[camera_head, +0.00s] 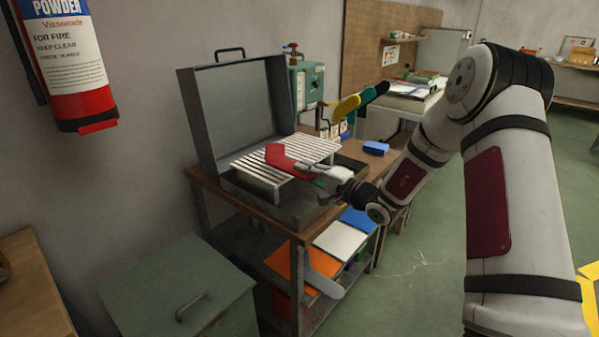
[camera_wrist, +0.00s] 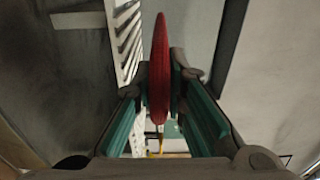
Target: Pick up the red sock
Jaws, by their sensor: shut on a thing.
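The red sock (camera_head: 283,160) is at the slatted white rack (camera_head: 262,176) inside the open grey case. My gripper (camera_head: 318,170) reaches in from the right and is shut on the sock's near end. In the wrist view the red sock (camera_wrist: 159,70) stands edge-on between the two fingers (camera_wrist: 159,95), and both fingers touch its sides. The slatted rack also shows in the wrist view (camera_wrist: 124,40), to the left of the sock. I cannot tell whether the sock still touches the rack.
The grey case (camera_head: 237,110) stands on a wooden table (camera_head: 278,222) with its lid up behind the rack. Yellow and green sock shapes (camera_head: 350,103) stand behind. A blue box (camera_head: 376,148) lies to the right. A green cabinet (camera_head: 175,285) stands at front left.

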